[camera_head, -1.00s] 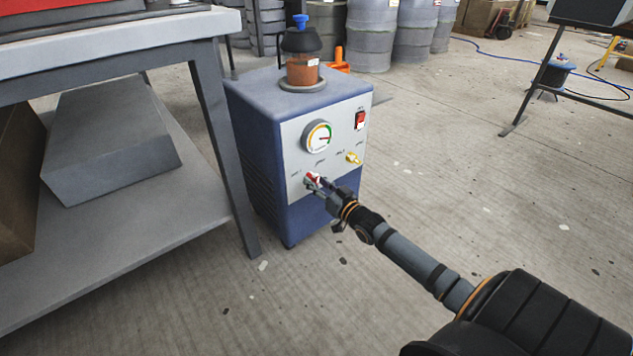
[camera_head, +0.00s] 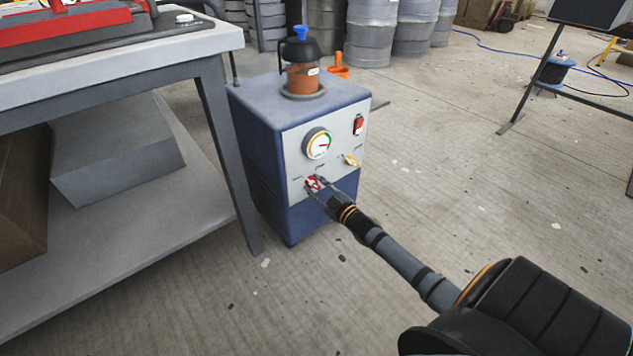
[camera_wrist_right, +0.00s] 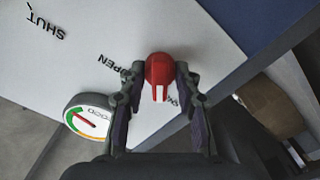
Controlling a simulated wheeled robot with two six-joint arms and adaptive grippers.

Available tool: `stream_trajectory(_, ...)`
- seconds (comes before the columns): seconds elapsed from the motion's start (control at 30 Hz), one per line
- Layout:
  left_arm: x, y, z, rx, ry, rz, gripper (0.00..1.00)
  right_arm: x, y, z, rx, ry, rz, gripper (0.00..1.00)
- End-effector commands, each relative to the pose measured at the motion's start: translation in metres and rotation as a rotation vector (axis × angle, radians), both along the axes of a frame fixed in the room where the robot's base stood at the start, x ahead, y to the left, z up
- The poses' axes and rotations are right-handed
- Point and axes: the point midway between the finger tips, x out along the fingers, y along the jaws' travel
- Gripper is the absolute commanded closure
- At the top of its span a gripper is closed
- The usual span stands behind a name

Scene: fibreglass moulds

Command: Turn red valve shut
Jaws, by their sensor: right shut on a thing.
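The red valve (camera_head: 313,184) is on the lower left of the pale front panel of a blue machine. In the wrist view it is a round red knob (camera_wrist_right: 159,68) with a pale-striped lever pointing down in the picture, towards a partly hidden label. My right gripper (camera_head: 318,188) is shut on the valve, one finger on each side. In the wrist view its fingers (camera_wrist_right: 160,87) flank the knob. An "OPEN" label (camera_wrist_right: 113,66) lies left of the knob; a "SHUT" label (camera_wrist_right: 46,24) is further off. My left gripper is out of view.
A gauge (camera_head: 318,144), a red switch (camera_head: 359,125) and a yellow valve (camera_head: 351,160) share the panel. A jar (camera_head: 303,80) stands on the machine. A workbench (camera_head: 120,62) is close on the left.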

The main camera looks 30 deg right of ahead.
Motion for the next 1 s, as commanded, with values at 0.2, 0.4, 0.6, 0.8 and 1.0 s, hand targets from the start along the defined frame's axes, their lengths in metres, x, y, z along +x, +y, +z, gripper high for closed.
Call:
stream_trajectory(0.2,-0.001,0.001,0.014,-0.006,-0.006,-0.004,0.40,0.000,0.001,0.001,-0.098,-0.006,0.000,0.99)
stream_trajectory(0.4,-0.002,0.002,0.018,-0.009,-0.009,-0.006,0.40,-0.001,0.000,0.000,-0.146,-0.011,0.001,0.99)
stream_trajectory(0.6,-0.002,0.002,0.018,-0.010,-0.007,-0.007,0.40,-0.001,0.001,-0.001,-0.161,-0.012,0.001,0.99)
stream_trajectory(0.8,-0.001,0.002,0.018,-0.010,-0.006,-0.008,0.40,-0.001,0.001,-0.001,-0.161,-0.012,0.001,0.99)
stream_trajectory(1.0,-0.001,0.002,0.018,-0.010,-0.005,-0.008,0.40,-0.001,0.000,-0.001,-0.161,-0.012,0.001,0.54)
